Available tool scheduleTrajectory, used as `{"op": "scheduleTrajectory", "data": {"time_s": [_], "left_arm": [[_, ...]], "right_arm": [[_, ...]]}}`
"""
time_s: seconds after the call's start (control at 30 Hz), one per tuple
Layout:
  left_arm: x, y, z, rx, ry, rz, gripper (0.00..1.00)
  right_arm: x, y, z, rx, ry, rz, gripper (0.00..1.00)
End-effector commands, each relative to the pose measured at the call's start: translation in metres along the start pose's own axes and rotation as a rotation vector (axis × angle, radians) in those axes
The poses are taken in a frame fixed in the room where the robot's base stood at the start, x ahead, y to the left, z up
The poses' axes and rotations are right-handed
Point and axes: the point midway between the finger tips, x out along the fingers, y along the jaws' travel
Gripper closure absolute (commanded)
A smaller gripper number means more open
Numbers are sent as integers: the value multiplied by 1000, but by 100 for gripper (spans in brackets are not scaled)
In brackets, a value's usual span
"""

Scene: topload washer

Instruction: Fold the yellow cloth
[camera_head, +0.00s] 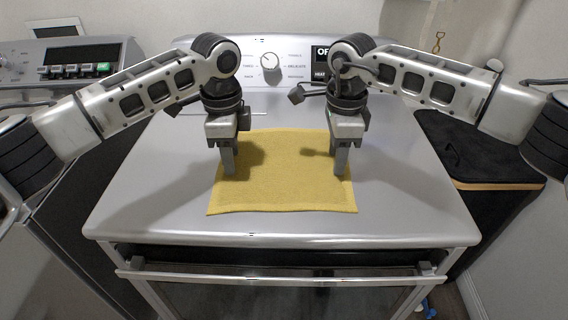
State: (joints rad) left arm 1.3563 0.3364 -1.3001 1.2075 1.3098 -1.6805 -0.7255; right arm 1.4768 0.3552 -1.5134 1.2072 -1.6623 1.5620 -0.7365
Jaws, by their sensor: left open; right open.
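The yellow cloth (283,180) lies flat and spread out, roughly square, on the washer's closed top lid (400,200). My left gripper (229,172) points down over the cloth's left side, with its fingertips near the left edge. My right gripper (340,172) points down over the cloth's right side, with its fingertips near the right edge. Both grippers are open and hold nothing. I cannot tell whether the fingertips touch the cloth. The arms and grippers hide parts of the cloth's upper left and right edges.
The washer's control panel with a knob (271,61) stands behind the lid. A second appliance (75,65) with buttons is at the left. A black-topped box (480,152) with a wooden edge is at the right. The lid around the cloth is clear.

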Motion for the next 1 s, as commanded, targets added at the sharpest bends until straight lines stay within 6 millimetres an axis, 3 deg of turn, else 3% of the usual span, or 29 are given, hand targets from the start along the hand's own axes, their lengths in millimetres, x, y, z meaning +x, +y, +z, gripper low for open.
{"op": "scheduleTrajectory", "data": {"time_s": [0.2,0.53,1.0], "left_arm": [[5,0,0,0,0,0,58],[4,0,0,0,-1,1,100],[2,0,0,0,-1,2,100]], "right_arm": [[5,0,0,0,0,0,58],[4,0,0,0,1,2,100],[2,1,0,0,2,3,100]]}}
